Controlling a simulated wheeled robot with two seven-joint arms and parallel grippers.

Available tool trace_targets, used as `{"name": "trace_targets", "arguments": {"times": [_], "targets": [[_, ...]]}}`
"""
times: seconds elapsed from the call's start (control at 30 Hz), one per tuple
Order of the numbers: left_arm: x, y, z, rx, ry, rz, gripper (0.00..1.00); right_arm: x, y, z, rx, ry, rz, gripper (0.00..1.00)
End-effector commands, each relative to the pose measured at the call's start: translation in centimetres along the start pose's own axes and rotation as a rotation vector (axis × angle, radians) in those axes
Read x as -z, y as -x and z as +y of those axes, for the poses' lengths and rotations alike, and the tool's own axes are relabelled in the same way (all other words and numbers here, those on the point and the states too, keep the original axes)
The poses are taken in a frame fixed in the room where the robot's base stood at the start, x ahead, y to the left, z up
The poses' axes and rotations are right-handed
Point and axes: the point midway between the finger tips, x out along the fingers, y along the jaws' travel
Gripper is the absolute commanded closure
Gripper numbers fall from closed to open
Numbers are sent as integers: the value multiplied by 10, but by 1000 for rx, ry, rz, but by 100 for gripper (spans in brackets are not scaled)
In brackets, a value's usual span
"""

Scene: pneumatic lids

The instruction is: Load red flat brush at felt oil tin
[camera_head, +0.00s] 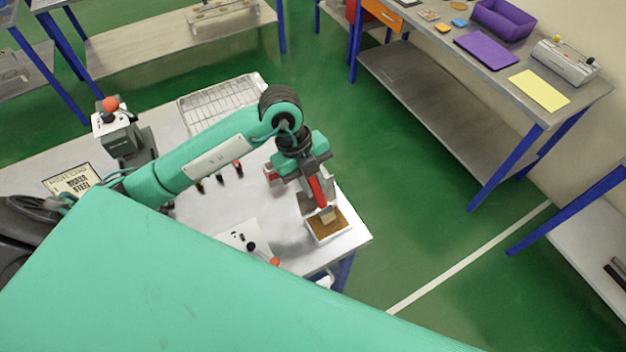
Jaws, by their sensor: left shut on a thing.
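My left gripper (312,180) is shut on the red flat brush (316,190) near the right end of the white-topped bench. The brush points down, and its pale bristles (328,214) are at the brown felt of the oil tin (329,236). I cannot tell from this angle whether the bristles touch the felt or sit just above it. The tin is a shallow, light-rimmed square tray near the bench's right corner. My right gripper does not show.
A wire rack (218,103) lies at the bench's back. A grey device with a red knob (111,104) stands at the left by a lettered sign (72,181). A white plate with a red-tipped lever (262,252) lies in front. Several small dark-and-red pieces lie mid-bench. Green floor is clear to the right.

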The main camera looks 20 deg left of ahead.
Motion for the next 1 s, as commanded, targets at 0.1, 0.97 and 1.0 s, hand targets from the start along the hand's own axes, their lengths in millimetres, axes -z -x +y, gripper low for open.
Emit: {"name": "trace_targets", "arguments": {"times": [0.1, 0.97, 1.0], "targets": [[0, 0, 0, 0, 0, 0, 100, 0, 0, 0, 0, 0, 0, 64], [-3, -8, 1, 0, 0, 0, 100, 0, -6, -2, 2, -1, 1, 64], [-3, -8, 2, 0, 0, 0, 100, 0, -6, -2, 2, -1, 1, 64]]}}
